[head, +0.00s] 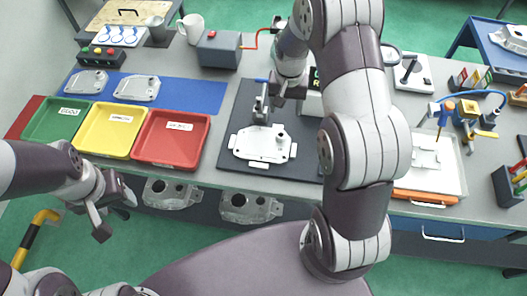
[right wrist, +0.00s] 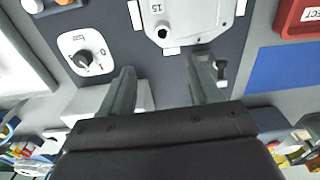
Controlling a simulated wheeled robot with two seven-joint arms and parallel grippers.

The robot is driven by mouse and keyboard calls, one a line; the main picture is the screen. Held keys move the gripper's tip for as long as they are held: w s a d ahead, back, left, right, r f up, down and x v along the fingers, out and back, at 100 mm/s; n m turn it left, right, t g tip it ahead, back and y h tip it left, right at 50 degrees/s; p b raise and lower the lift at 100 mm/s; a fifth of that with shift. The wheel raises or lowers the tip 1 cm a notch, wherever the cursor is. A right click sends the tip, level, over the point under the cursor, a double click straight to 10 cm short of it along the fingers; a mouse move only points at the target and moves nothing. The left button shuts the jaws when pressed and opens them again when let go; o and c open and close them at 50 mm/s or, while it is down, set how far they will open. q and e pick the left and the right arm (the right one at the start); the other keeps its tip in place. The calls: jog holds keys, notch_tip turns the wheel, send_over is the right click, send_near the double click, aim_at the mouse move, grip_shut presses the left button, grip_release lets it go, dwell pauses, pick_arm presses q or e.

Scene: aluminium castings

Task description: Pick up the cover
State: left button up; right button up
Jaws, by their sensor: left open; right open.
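A silver aluminium cover (head: 255,142) lies flat on the dark mat (head: 228,118) in the middle of the table. It also shows at the top of the right wrist view (right wrist: 192,16), marked 15 and partly cut off. Two similar pale castings (head: 86,81) (head: 137,88) lie on the blue mat at the left. My right gripper (head: 277,94) is open and empty above the far side of the dark mat, apart from the cover; its spread fingers show in the right wrist view (right wrist: 165,85). My left gripper (head: 112,208) is open and empty in front of the table's near edge.
Green (head: 56,121), yellow (head: 108,130) and red (head: 171,138) trays stand left of the dark mat. A small upright clamp-like device (head: 261,106) stands beside my right gripper. Two housings (head: 172,194) (head: 250,208) sit below the table edge. Tools and a white tray occupy the right side.

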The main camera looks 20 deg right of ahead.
jog(key=p, duration=0.2)
send_over(281, 132)
jog(key=shift+m, duration=0.3)
jog(key=f, duration=0.6)
jog(key=shift+w+a, duration=0.25)
jog(key=shift+a, duration=0.1)
jog(key=f, duration=0.2)
jog(key=s+d+f+p, duration=0.1)
jog(key=shift+s, duration=0.1)
notch_tip(281, 132, down, 3)
jog(key=shift+a+f+p, duration=0.1)
jog(key=shift+a+p, duration=0.05)
jog(key=shift+p, duration=0.25)
jog(key=shift+w+f, duration=0.35)
pick_arm(q)
jog(key=r, duration=0.2)
jog(key=w+r, duration=0.1)
jog(key=shift+w+a+r, duration=0.1)
jog(key=shift+a+r, duration=0.05)
jog(key=shift+a, duration=0.25)
pick_arm(e)
jog(key=shift+s+r, duration=0.1)
jog(key=shift+s, duration=0.1)
jog(key=c, duration=0.9)
grip_shut()
jog(key=shift+w, duration=0.1)
